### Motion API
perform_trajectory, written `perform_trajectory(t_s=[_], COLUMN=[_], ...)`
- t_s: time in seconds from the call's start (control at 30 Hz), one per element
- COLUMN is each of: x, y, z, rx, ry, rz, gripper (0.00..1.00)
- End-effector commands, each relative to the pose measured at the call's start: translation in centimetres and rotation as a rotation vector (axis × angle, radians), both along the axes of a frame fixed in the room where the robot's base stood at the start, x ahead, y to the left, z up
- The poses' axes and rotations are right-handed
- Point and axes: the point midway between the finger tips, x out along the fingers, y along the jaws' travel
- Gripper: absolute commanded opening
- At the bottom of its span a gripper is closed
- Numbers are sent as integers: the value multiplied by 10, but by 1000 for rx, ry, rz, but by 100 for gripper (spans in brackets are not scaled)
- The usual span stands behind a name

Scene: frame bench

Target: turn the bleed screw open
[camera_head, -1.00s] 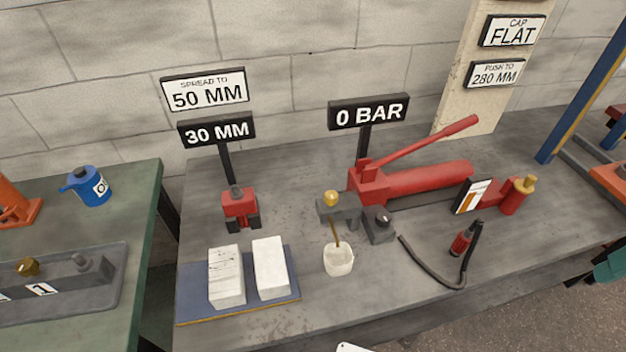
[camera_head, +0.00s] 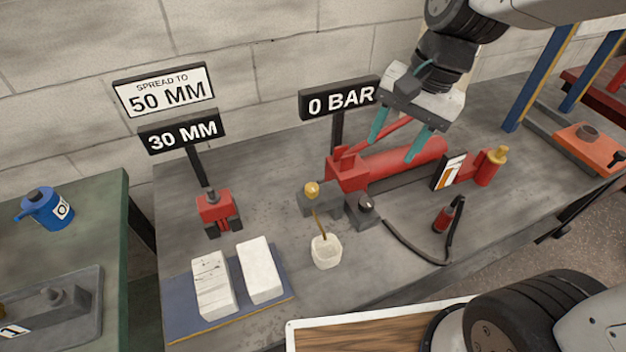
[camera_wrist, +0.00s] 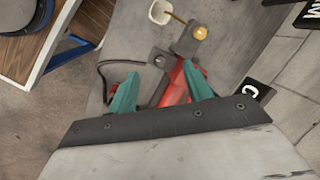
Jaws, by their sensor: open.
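The bleed screw appears as a round brass knob (camera_head: 312,188) on a grey block (camera_head: 318,203) at the left end of the red hand pump (camera_head: 410,160). A thin brown tube runs down from it into a white cup (camera_head: 325,252). The knob also shows near the top of the wrist view (camera_wrist: 200,33). My gripper (camera_head: 397,141) is open and empty, with teal fingers. It hangs over the pump body, right of the knob and apart from it. The fingers also show in the wrist view (camera_wrist: 160,70). My gripper hides part of the pump handle.
A "0 BAR" sign (camera_head: 338,98) stands behind the pump. A black hose (camera_head: 415,255) curves in front to a small red part (camera_head: 447,215). A red spreader (camera_head: 214,210) and two white blocks (camera_head: 258,270) sit left. The grey bench front has free room.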

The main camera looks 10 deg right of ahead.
Motion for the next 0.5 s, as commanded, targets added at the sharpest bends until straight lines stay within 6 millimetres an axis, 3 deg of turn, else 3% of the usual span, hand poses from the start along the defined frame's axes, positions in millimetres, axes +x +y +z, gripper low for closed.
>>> perform_trajectory(t_s=[0.2,0.4,0.5], x=[56,81,86], y=[55,83,88], z=[-60,-101,-110], rx=[74,89,89], ry=[184,285,307], rz=[-366,-592,-645], gripper=[50,50,50])
